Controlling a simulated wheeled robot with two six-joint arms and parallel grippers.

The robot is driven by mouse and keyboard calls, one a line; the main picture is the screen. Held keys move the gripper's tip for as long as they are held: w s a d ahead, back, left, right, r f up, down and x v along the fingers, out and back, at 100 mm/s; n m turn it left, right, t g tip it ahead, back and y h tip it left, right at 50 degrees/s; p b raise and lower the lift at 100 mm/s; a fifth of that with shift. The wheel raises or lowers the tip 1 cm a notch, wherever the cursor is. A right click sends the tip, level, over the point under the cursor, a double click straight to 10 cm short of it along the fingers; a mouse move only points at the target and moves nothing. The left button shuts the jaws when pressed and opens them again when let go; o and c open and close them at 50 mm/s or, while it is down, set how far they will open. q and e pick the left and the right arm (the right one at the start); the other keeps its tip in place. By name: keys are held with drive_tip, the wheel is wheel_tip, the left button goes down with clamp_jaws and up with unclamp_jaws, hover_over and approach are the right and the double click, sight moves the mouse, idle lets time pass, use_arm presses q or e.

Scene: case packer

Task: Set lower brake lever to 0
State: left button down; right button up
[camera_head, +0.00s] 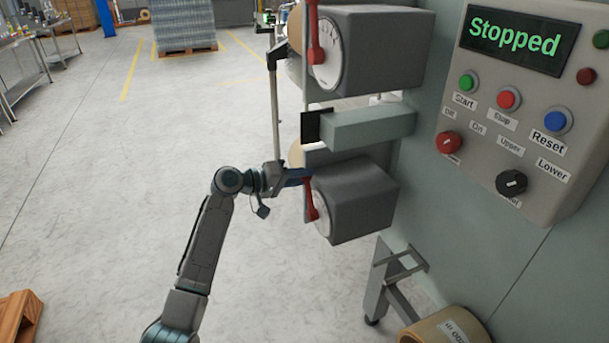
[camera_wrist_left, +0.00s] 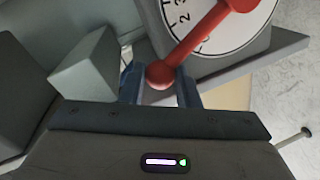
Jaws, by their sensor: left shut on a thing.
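The lower brake lever (camera_head: 311,200) is red and sits on the white dial (camera_head: 321,212) of the lower grey box (camera_head: 355,200). In the left wrist view the lever (camera_wrist_left: 196,45) runs down-left from its hub to a round knob. My left gripper (camera_head: 305,178) is at this lever, and in the wrist view its two blue fingers (camera_wrist_left: 160,88) are shut around the knob. Dial marks near 2 and 3 show beside the lever; the 0 mark cannot be made out. My right gripper is not in view.
An upper red lever (camera_head: 315,40) is on an upper grey box (camera_head: 375,48). A grey beam with a black plate (camera_head: 314,127) juts out between the boxes. A control panel (camera_head: 530,100) reads "Stopped". Open floor lies to the left.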

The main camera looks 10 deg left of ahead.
use_arm(q)
drive_tip(key=shift+w+a+f+n+g+h, duration=0.25)
drive_tip(key=shift+w+a+f+n, duration=0.2)
drive_tip(key=shift+w+f+n, duration=0.35)
drive_tip(key=shift+w+a+f+n+g+h, duration=0.15)
drive_tip(key=shift+w+a+f+n+g, duration=0.3)
drive_tip(key=shift+n, duration=0.45)
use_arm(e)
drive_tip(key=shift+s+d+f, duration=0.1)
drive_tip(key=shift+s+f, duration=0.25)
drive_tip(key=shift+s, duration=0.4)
use_arm(q)
drive_tip(key=shift+f, duration=0.15)
drive_tip(key=c, duration=1.1)
unclamp_jaws()
drive_tip(key=shift+a, duration=0.1)
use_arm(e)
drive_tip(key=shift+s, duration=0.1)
use_arm(q)
drive_tip(key=b+v, duration=0.2)
drive_tip(key=v, duration=0.8)
drive_tip(key=shift+s+a, duration=0.2)
drive_tip(key=shift+s, duration=0.1)
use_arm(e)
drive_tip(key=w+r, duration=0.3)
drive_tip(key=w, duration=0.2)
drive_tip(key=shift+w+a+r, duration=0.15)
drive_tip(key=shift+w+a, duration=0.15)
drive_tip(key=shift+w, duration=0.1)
